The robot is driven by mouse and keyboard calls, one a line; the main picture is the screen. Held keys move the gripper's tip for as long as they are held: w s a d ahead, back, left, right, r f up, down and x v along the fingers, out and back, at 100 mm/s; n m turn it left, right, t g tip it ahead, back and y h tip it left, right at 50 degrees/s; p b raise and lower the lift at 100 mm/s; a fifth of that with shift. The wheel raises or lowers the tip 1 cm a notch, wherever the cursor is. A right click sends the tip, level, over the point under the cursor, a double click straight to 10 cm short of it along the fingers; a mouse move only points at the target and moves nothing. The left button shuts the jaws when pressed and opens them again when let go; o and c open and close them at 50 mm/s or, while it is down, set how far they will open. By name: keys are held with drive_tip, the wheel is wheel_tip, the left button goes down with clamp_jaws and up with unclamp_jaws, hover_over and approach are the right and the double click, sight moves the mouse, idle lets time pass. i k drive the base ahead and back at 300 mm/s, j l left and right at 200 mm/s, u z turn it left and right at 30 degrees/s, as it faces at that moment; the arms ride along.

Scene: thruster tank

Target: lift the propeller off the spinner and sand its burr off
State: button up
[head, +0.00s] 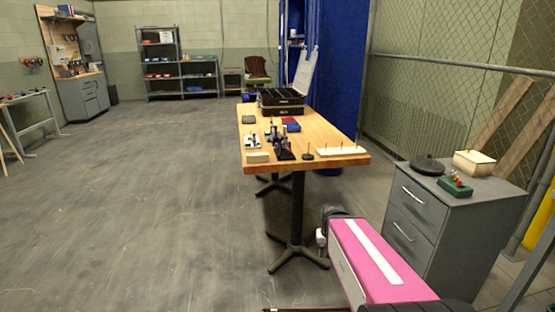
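The wooden workbench (316,133) stands ahead of me with several small items near its close end. I cannot make out a propeller for certain at this size. A small dark stand with an upright pin (308,156) and a white board with upright pegs (342,151) are at the near right. A small tan block (258,157) lies at the near left corner. Dark upright pieces (283,148) stand between them, too small to identify. My gripper is not in view; a pink link with a white stripe, which looks like mine, shows at the lower right.
A grey drawer cabinet (444,218) at right holds a dark round thing (427,166), a cream box (474,163) and a green block (455,187). An open black case (281,101) sits farther along the workbench. The floor (150,200) at left is clear.

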sight(453, 176)
drive_tip(key=u, duration=0.6)
drive_tip(key=z, duration=1.95)
